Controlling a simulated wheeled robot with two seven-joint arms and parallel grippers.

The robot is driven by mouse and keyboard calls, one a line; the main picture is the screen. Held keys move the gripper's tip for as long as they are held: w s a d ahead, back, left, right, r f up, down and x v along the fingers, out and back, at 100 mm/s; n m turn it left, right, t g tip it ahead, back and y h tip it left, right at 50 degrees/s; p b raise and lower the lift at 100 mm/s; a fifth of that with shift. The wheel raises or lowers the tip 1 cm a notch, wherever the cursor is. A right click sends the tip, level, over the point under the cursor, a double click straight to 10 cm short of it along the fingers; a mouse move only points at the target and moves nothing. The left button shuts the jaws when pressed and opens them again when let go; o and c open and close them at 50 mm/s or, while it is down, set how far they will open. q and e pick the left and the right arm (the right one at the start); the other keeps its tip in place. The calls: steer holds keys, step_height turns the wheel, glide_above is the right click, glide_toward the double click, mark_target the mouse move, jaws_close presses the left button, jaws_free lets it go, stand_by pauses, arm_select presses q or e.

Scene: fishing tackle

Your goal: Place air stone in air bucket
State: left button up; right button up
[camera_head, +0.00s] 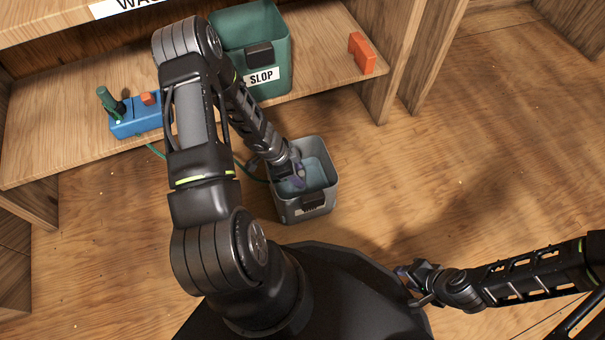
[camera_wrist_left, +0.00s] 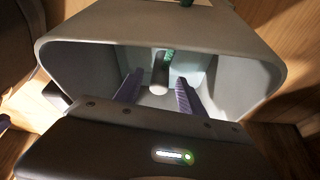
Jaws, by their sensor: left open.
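The grey air bucket (camera_head: 318,207) stands on the wooden floor, with light blue water inside. My left gripper (camera_head: 298,177) reaches down into its opening. In the left wrist view the bucket's wall (camera_wrist_left: 70,65) surrounds my left gripper (camera_wrist_left: 157,92), whose two purple fingers are apart with nothing pinched. The air stone (camera_wrist_left: 160,75), a small grey cylinder with a green end, is inside the bucket, beyond and between the fingertips. In the head view my left gripper hides it. My right gripper (camera_head: 412,284) is at the lower right, away from the bucket; its finger gap is unclear.
A blue pump box (camera_head: 134,122) sits on the low wooden shelf (camera_head: 60,135), with a green tube (camera_head: 154,151) running toward the bucket. A green SLOP bin (camera_head: 277,40) and an orange block (camera_head: 361,53) are also on the shelf. The floor at right is clear.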

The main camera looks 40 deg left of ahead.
arm_select(q)
steer(key=p+v, duration=0.2)
steer(key=v, duration=0.3)
steer(key=shift+r+p, duration=0.3)
steer(key=shift+r, duration=0.05)
steer(key=shift+s+a+r, duration=0.2)
steer(key=shift+r, duration=0.2)
arm_select(e)
steer(key=shift+s+r, duration=0.2)
steer(key=shift+r, duration=0.95)
steer(key=shift+s+r, duration=0.15)
steer(key=shift+r, duration=0.95)
